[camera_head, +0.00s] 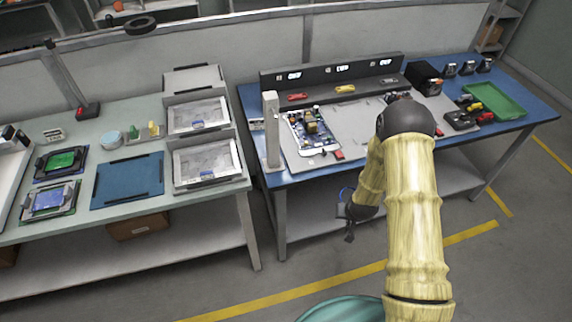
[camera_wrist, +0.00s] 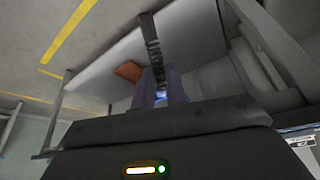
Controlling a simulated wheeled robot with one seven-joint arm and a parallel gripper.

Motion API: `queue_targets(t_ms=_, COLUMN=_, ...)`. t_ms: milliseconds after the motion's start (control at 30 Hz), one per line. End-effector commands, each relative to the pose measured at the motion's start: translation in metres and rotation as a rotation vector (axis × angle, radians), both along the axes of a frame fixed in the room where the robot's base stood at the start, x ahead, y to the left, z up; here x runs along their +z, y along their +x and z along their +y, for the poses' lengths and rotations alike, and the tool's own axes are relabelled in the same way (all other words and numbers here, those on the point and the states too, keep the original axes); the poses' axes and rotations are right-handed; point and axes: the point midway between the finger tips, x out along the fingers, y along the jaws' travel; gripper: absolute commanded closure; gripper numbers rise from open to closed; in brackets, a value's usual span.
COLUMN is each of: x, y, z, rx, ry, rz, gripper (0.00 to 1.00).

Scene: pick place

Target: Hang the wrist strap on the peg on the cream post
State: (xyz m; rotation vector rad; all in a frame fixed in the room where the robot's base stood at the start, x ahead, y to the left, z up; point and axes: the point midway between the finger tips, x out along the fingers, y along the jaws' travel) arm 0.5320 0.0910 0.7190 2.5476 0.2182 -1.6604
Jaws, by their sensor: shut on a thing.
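The cream post (camera_head: 272,135) stands upright at the front left corner of the blue workbench. I cannot make out its peg clearly. My gripper (camera_head: 349,210) is low in front of the bench edge, right of the post and apart from it. In the wrist view my gripper (camera_wrist: 162,88) is shut on the wrist strap, whose blue part (camera_wrist: 160,97) shows between the fingers. A dark coiled cord (camera_wrist: 153,48) runs beyond the fingertips. In the head view a small blue loop of the strap (camera_head: 343,192) shows beside my gripper; the rest is partly hidden.
The blue workbench (camera_head: 510,125) holds a circuit board (camera_head: 312,132) close to the post, a grey mat, a dark rack (camera_head: 333,75) and a green tray (camera_head: 494,100). A second bench (camera_head: 105,215) with trays stands left, across a gap. Floor in front is clear.

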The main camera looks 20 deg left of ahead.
Motion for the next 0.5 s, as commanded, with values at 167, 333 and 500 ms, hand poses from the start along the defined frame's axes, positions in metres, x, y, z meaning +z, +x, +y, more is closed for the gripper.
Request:
queue_targets(t_ms=167, x=0.041, y=0.017, z=0.049, rx=0.079, ry=0.053, rz=-0.250, gripper=1.00)
queue_targets(t_ms=333, x=0.084, y=0.023, z=0.092, rx=0.141, ry=0.118, rz=-0.478, gripper=1.00)
queue_targets(t_ms=500, x=0.136, y=0.016, z=0.138, rx=0.209, ry=0.206, rz=-0.715, gripper=1.00)
